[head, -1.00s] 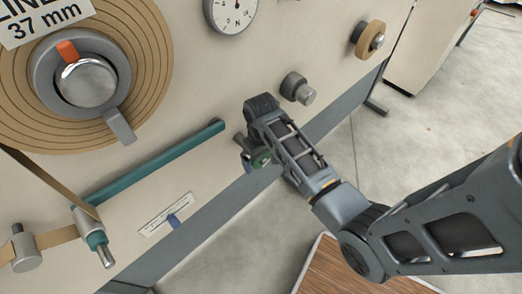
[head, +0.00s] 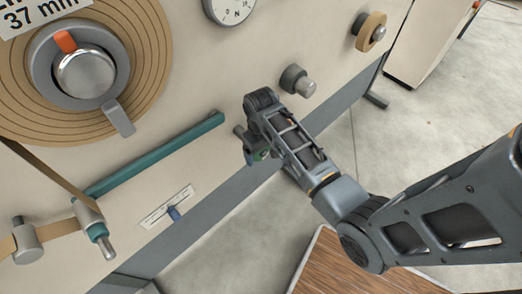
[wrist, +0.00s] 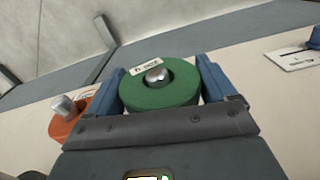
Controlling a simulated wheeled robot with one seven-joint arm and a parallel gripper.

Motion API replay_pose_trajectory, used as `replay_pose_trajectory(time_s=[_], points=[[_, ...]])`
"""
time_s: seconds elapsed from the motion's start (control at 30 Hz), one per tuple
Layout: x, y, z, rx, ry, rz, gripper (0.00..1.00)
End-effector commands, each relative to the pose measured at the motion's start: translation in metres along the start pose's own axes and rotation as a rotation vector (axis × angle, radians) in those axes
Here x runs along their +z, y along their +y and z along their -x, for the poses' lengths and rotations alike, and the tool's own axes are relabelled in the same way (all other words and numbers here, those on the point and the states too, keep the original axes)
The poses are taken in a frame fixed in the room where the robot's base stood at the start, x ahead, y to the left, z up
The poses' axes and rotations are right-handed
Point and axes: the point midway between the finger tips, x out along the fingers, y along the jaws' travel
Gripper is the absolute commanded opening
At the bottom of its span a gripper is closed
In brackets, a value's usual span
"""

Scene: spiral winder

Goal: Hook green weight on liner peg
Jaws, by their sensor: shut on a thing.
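My gripper (wrist: 162,92) is shut on the green weight (wrist: 160,93), a thick ring with a small white label, held between two blue fingers. In the wrist view a round metal peg end (wrist: 157,75) shows inside the ring's hole. I cannot tell whether the peg bears the weight. In the head view my gripper (head: 252,150) is close to the machine's cream panel, near the right end of a teal bar (head: 155,157). Only a sliver of the green weight (head: 261,155) shows there; my gripper hides the rest.
An orange weight (wrist: 68,128) on a metal peg sits close by in the wrist view. A bare knob (head: 297,80) sticks out above my gripper. A paper roll (head: 140,60), guide rollers (head: 95,228) and a scale with a blue pointer (head: 174,213) lie to the left.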

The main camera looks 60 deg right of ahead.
Motion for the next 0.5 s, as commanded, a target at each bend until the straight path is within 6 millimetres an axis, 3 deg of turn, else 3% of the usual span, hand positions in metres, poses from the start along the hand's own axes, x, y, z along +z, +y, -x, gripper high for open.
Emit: replay_pose_trajectory(time_s=[0.5], points=[[-0.011,-0.001,0.000,0.000,0.001,0.000,0.41]])
